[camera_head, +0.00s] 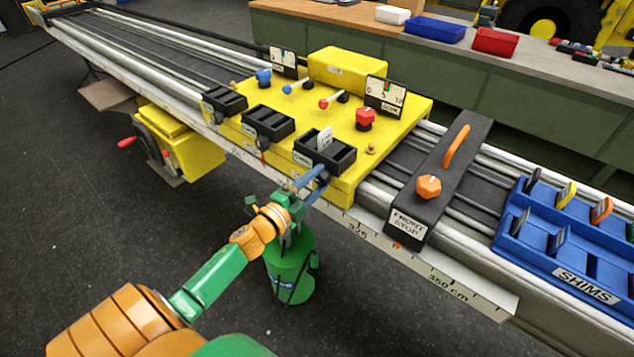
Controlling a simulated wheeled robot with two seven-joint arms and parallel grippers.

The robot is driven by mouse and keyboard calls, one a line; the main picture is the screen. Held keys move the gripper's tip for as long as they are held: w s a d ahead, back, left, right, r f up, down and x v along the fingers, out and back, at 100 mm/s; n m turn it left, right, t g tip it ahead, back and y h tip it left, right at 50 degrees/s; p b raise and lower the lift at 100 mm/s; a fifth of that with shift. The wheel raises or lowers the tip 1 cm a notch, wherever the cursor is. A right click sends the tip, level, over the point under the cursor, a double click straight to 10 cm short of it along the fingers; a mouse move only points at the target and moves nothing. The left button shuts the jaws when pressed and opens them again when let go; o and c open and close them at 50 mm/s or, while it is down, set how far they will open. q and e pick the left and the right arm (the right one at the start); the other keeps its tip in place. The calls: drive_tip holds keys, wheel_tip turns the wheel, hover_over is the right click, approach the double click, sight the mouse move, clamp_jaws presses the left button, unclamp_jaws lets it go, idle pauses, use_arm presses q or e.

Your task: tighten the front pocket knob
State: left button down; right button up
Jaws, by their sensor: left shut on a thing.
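The front pocket (338,154) is a black open-topped box at the near edge of the yellow carriage (395,142), with a pale card (324,138) standing in it. My left gripper (318,176) reaches up from below to the front face of this pocket. Its bluish fingers are shut on the small dark front pocket knob just under the box. The fingers mostly hide the knob, so its turn cannot be read. My right gripper is not in view.
Two more black pockets (268,122) sit to the left. The carriage bears a red knob (365,118), levers and dial plates. A black front stop (440,185) with an orange knob (428,187) and a blue shims tray (520,255) stand to the right on the rails.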

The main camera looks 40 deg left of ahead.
use_arm(q)
drive_tip(key=m+b, duration=0.1)
drive_tip(key=m, duration=0.3)
drive_tip(key=shift+f+m, duration=0.15)
drive_tip(key=shift+m, duration=0.15)
drive_tip(key=m+b, duration=0.1)
drive_tip(key=m, duration=0.4)
drive_tip(key=m+b, duration=0.1)
drive_tip(key=m, duration=0.4)
drive_tip(key=shift+d, duration=0.1)
drive_tip(key=m+b, duration=0.1)
drive_tip(key=m, duration=0.3)
drive_tip(key=shift+m, duration=0.3)
drive_tip(key=shift+c, duration=1.5)
unclamp_jaws()
drive_tip(key=shift+r, duration=0.25)
